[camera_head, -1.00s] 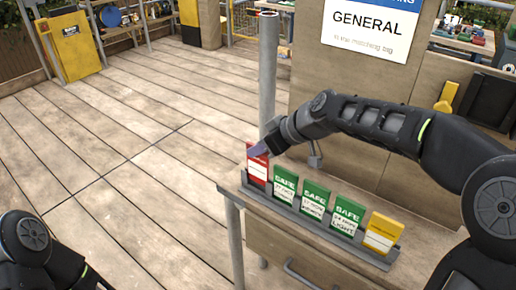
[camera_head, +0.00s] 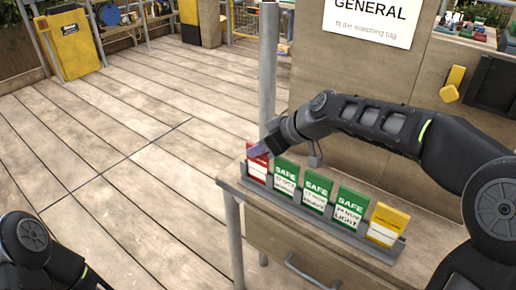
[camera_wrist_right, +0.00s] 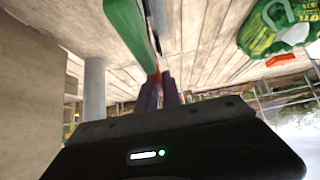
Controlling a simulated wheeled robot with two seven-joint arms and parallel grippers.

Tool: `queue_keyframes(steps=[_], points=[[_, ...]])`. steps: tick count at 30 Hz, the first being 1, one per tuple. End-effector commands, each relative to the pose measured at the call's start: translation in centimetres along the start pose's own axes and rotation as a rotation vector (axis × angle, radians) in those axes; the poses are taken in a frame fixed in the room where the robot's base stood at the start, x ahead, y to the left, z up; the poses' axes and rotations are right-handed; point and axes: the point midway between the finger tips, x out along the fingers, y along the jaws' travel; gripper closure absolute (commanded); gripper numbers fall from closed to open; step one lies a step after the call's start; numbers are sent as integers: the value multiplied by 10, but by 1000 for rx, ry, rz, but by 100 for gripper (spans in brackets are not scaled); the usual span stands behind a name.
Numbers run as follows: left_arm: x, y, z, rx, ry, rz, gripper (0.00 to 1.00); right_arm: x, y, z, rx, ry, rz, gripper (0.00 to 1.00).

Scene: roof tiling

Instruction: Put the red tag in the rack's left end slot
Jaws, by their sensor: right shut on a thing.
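The red tag (camera_head: 257,167) stands upright at the left end of the grey rack (camera_head: 317,222), left of the green tags. Its lower edge is at the rack's left end slot; I cannot tell how deep it sits. My right gripper (camera_head: 258,151) is shut on its top edge. In the right wrist view the purple fingertips (camera_wrist_right: 160,90) are close together, and the tag is mostly hidden behind a green tag (camera_wrist_right: 131,22). My left arm shows at the lower left of the head view, but its gripper is out of the picture.
Several green SAFE tags (camera_head: 316,188) and a yellow tag (camera_head: 385,226) fill the rack to the right. The rack is on a wooden bench top (camera_head: 229,178). A grey post (camera_head: 268,80) rises behind the red tag. A GENERAL sign (camera_head: 370,18) hangs on the board behind.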

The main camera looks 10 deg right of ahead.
Motion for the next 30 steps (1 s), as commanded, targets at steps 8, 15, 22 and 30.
queue_keyframes(steps=[8, 15, 22, 30], points=[[0, 0, 0, 0, 0, 0, 100, 0, 0, 0, 0, 0, 0, 76], [0, 0, 0, 0, 0, 0, 100, 0, 0, 0, 0, 0, 0, 65], [0, 0, 0, 0, 0, 0, 100, -4, 0, 0, 0, 1, 1, 65], [0, 0, 0, 0, 0, 0, 100, -39, 1, -1, -1, 3, 3, 65]])
